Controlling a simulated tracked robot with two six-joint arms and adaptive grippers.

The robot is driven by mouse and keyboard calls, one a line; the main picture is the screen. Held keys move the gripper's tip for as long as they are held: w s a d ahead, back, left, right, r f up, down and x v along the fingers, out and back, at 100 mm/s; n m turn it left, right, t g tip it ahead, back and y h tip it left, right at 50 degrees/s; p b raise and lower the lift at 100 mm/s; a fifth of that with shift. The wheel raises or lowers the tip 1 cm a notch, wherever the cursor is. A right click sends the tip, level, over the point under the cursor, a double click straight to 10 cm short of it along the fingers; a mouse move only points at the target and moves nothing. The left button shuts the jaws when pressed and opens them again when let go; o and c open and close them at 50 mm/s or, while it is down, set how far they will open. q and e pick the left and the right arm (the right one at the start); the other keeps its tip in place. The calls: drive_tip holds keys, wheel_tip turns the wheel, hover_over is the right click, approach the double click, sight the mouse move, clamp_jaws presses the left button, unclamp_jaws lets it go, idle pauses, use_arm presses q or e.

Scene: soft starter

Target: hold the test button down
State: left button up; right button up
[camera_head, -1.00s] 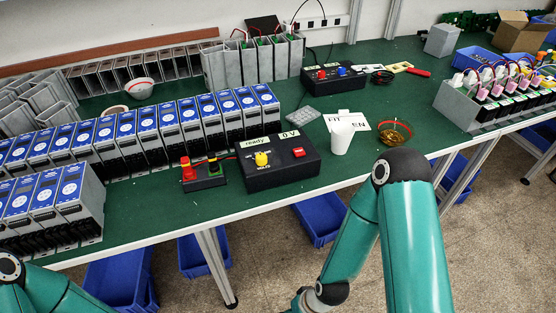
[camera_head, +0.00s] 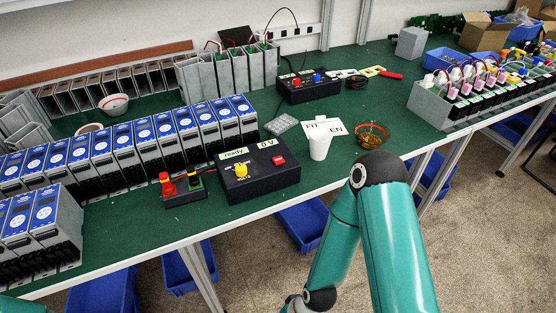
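A black test box (camera_head: 258,183) stands near the front edge of the green bench. Its labels read "ready" and "0 V". It has a yellow knob (camera_head: 241,171) on the left and a red button (camera_head: 278,160) on the right. A smaller black box (camera_head: 186,196) with a red part and a black-and-yellow part sits just left of it. Which control is the test button I cannot tell for sure. My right arm is in front of the bench at the lower right, apart from the boxes; its gripper is out of the picture. My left gripper is not in view.
Blue-fronted starter units (camera_head: 92,157) stand in a row on the left. A white cup (camera_head: 320,143) and an amber glass bowl (camera_head: 371,134) stand right of the test box. Another black box (camera_head: 308,87) is farther back. Blue bins (camera_head: 303,225) lie under the bench.

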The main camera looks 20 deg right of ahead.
clamp_jaws()
idle(0.3)
idle(1.1)
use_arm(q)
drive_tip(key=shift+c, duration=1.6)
